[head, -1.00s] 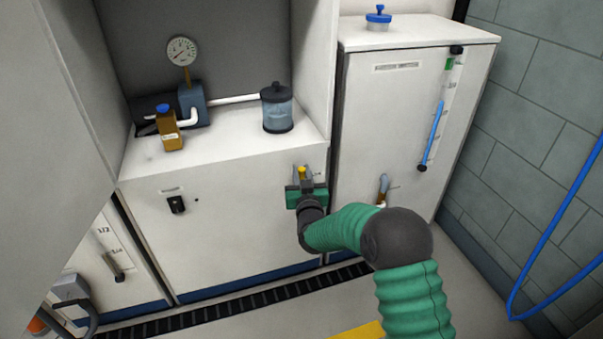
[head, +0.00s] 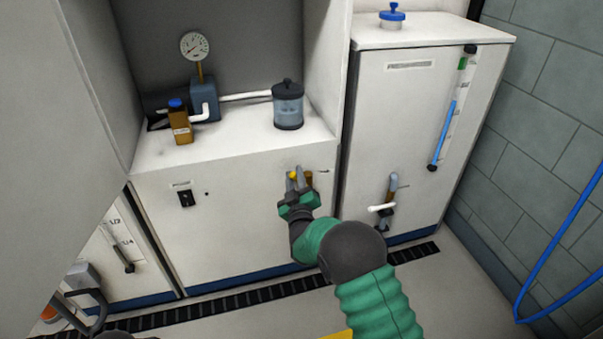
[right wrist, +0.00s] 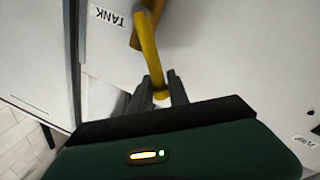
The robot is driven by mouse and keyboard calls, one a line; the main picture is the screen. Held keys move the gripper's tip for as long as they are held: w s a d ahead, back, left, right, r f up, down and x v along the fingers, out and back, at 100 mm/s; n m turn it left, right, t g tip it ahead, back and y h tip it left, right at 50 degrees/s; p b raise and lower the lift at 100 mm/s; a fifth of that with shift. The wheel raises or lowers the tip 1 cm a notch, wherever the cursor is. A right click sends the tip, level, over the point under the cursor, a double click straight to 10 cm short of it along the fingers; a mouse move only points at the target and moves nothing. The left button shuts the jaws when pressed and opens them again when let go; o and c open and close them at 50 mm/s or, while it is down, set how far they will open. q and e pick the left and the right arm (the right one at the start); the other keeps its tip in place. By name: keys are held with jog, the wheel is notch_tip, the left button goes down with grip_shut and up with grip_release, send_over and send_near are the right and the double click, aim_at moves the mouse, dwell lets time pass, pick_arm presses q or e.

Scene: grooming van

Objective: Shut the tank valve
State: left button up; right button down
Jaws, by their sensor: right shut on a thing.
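The tank valve is on the white cabinet front, at its upper right. Its yellow lever (right wrist: 150,52) runs from a brass-coloured body (right wrist: 136,38) in the right wrist view, beside a label reading TANK (right wrist: 106,17). My right gripper (head: 297,182) is at the valve in the head view. Its dark fingers (right wrist: 159,92) are shut on the end of the yellow lever. In the head view the gripper covers most of the lever, and only a yellow tip shows between the fingers.
A pressure gauge (head: 194,45), an amber bottle (head: 180,125) and a clear jar (head: 287,107) stand on the cabinet's ledge. A white tank cabinet (head: 405,125) with a sight tube stands to the right. A blue hose (head: 553,240) hangs at the far right.

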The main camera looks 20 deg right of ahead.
jog(key=a+f+n, duration=0.1)
jog(key=f+n, duration=0.1)
jog(key=n, duration=0.1)
jog(key=a+f+n+y, duration=0.1)
jog(key=n, duration=0.1)
jog(key=shift+s+a+t, duration=0.1)
jog(key=shift+a+t, duration=0.2)
jog(key=shift+t, duration=0.1)
jog(key=f+n, duration=0.1)
jog(key=n+b, duration=0.1)
jog(key=n, duration=0.1)
jog(key=shift+a+f+y, duration=0.4)
jog(key=shift+a+f+n+y, duration=0.15)
jog(key=shift+f+n, duration=0.2)
jog(key=shift+n, duration=0.35)
jog(key=shift+f+n+y, duration=0.2)
jog(key=shift+f+n, duration=0.2)
jog(key=shift+n, duration=0.3)
jog(key=shift+a+f+n+y, duration=0.15)
jog(key=shift+f+n, duration=0.2)
jog(key=shift+n, duration=0.35)
jog(key=c, duration=1.4)
grip_release()
jog(key=shift+d, duration=0.1)
